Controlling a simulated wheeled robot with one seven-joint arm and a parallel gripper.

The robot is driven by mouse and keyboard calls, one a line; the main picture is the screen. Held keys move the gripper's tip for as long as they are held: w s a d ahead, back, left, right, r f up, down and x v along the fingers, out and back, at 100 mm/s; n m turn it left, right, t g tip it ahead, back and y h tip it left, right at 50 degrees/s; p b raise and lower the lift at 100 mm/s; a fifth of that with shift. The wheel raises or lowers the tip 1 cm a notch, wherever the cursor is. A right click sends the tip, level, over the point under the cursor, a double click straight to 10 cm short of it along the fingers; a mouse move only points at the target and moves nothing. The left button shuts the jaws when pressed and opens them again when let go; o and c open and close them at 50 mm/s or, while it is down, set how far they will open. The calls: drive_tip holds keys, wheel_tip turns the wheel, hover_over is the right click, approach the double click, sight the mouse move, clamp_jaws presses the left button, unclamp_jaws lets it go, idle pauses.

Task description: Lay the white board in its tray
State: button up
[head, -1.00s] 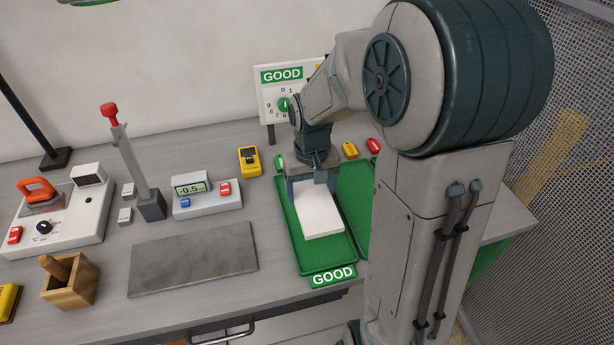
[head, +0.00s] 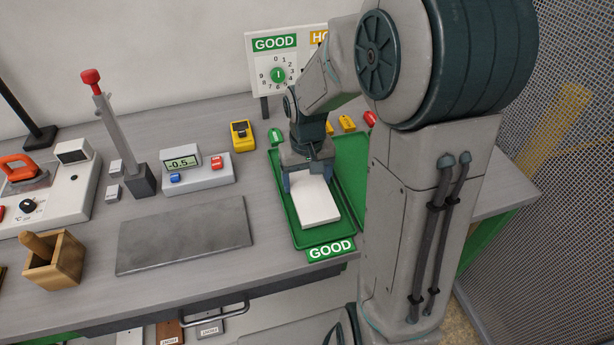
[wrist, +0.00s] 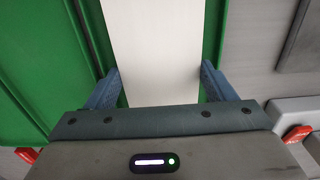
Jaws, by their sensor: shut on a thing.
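The white board (head: 315,201) is over the green tray (head: 330,234) with the GOOD label at its front. My gripper (head: 306,182) is at the board's far end, above the tray. In the wrist view the blue fingers (wrist: 160,88) stand on either side of the white board (wrist: 152,45) and are shut on its edges. Green tray surface shows on both sides of the board. I cannot tell whether the board's underside touches the tray floor. Part of the tray's far end is hidden behind my gripper.
A second green tray (head: 350,155) adjoins on the right, partly hidden by my arm. A grey slab (head: 185,234) lies to the left. A dial sign (head: 275,65) stands behind.

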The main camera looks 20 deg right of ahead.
drive_tip(key=shift+f+b, duration=0.3)
drive_tip(key=shift+f, duration=0.05)
idle(0.3)
drive_tip(key=o, duration=1.2)
wheel_tip(320, 180, up, 14)
drive_tip(key=shift+f, duration=0.1)
